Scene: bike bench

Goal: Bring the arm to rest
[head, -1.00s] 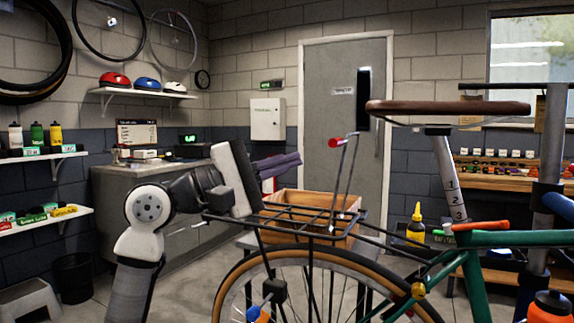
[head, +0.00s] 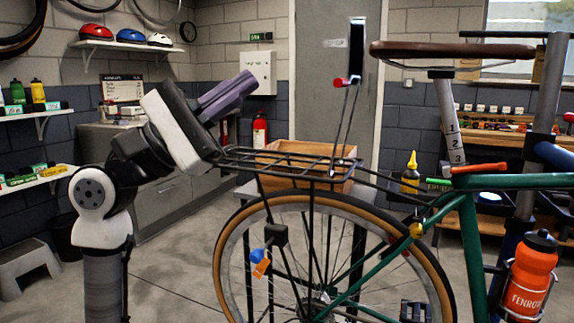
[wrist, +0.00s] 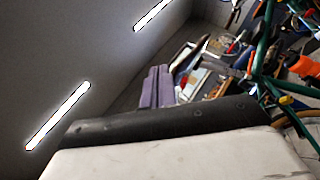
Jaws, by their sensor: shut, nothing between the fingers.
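My gripper (head: 228,95) is in the head view, left of centre. Its purple fingers point up and to the right. They are shut with nothing between them. My arm rises at the left of the head view, beside the bike's rear wheel (head: 225,240).
The green bike frame (head: 470,240) and brown saddle (head: 450,50) fill the right side. A wooden crate (head: 290,150) stands behind the rack. A grey step stool (head: 22,268) is on the floor at left. A fire extinguisher (head: 260,131) is by the wall.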

